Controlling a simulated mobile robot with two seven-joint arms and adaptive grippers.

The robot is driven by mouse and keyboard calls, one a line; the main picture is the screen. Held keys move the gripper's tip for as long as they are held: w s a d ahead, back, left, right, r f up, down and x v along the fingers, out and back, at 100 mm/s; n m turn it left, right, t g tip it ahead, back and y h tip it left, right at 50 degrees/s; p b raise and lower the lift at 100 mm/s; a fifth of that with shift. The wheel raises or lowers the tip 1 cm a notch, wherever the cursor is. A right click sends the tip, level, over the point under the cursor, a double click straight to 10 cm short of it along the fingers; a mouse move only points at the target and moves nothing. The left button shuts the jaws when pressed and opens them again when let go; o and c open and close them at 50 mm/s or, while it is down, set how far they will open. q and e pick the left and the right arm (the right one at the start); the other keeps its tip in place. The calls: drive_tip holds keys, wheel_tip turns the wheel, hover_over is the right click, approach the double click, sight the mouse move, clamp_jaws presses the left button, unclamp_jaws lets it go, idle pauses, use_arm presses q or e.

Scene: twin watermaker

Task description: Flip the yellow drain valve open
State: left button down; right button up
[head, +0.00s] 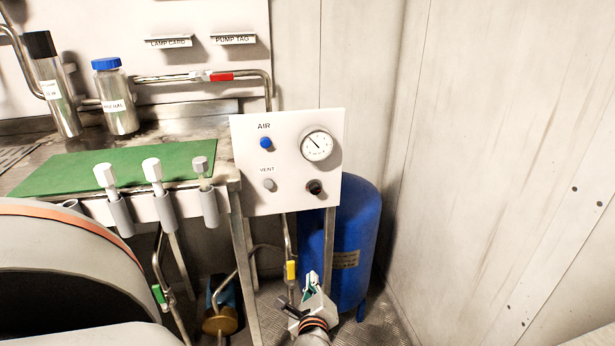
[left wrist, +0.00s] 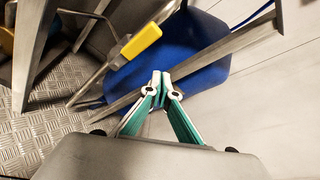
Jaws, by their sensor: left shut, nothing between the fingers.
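The yellow drain valve handle (head: 291,270) is on a thin metal pipe low down, in front of the blue tank. In the left wrist view the yellow handle (left wrist: 141,41) lies above and left of the fingertips, apart from them. My left gripper (head: 312,280) is close to the right of the handle in the head view. Its green-and-white fingers (left wrist: 161,76) are shut with nothing between them. My right gripper is not in view.
The blue tank (head: 345,235) stands behind the valve, and a metal table leg (head: 244,275) is to its left. A green-handled valve (head: 158,294) is further left. A gauge panel (head: 240,190) hangs above. The wall at right is bare.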

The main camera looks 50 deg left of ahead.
use_arm(q)
drive_tip(key=s+d, duration=0.5)
drive_tip(key=shift+s+d+r, duration=0.25)
drive_tip(key=shift+d, duration=0.1)
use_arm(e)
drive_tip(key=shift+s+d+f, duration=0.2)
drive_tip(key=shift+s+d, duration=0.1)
